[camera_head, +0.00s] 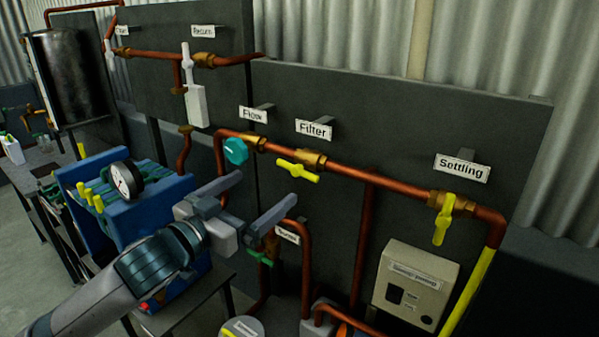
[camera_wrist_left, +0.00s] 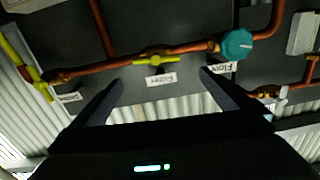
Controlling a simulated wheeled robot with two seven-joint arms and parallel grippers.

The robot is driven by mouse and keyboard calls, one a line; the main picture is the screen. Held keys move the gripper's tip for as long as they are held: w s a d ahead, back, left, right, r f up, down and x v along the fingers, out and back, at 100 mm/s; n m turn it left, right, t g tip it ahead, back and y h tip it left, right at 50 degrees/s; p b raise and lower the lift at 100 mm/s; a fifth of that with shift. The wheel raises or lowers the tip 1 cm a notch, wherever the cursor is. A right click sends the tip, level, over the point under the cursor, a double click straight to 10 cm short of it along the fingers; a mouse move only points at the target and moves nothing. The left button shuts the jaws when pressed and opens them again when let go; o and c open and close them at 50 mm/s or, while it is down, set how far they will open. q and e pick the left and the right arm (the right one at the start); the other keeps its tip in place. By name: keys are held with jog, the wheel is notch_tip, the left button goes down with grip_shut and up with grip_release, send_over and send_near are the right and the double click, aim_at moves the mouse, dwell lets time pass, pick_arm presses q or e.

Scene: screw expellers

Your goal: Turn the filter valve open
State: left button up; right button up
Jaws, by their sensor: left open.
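The filter valve's yellow handle (camera_head: 297,172) sits on the copper pipe below the "Filter" sign (camera_head: 314,129). The handle lies roughly along the pipe, tilted slightly down to the right. In the left wrist view the yellow handle (camera_wrist_left: 155,61) shows between and beyond the two fingers, with the upside-down Filter sign (camera_wrist_left: 161,80) beside it. My left gripper (camera_head: 258,195) is open and empty, lower left of the handle in the head view and apart from it. In the left wrist view the left gripper's fingers (camera_wrist_left: 160,88) are spread wide. My right gripper is not in view.
A teal flow knob (camera_head: 235,151) is left of the filter valve, and a yellow settling handle (camera_head: 443,219) hangs down to the right. A beige switch box (camera_head: 415,287) is on the panel below. A blue machine with a gauge (camera_head: 127,180) stands at left.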

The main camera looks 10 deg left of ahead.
aim_at(304, 165)
pick_arm(q)
jog(key=shift+s+d+f+m, duration=0.15)
jog(key=shift+s+f+m, duration=0.1)
jog(key=shift+f+m, duration=0.2)
jog(key=shift+r, duration=0.1)
jog(key=shift+w, duration=0.15)
jog(key=p+x, duration=0.1)
jog(key=x, duration=0.4)
jog(key=p+x, duration=0.2)
jog(key=x, duration=0.3)
jog(key=p+x, duration=0.2)
jog(key=x, duration=0.3)
jog(key=shift+w+d+r, duration=0.1)
jog(key=shift+w+d, duration=0.15)
jog(key=shift+d, duration=0.15)
jog(key=shift+w+d, duration=0.3)
jog(key=shift+w, duration=0.4)
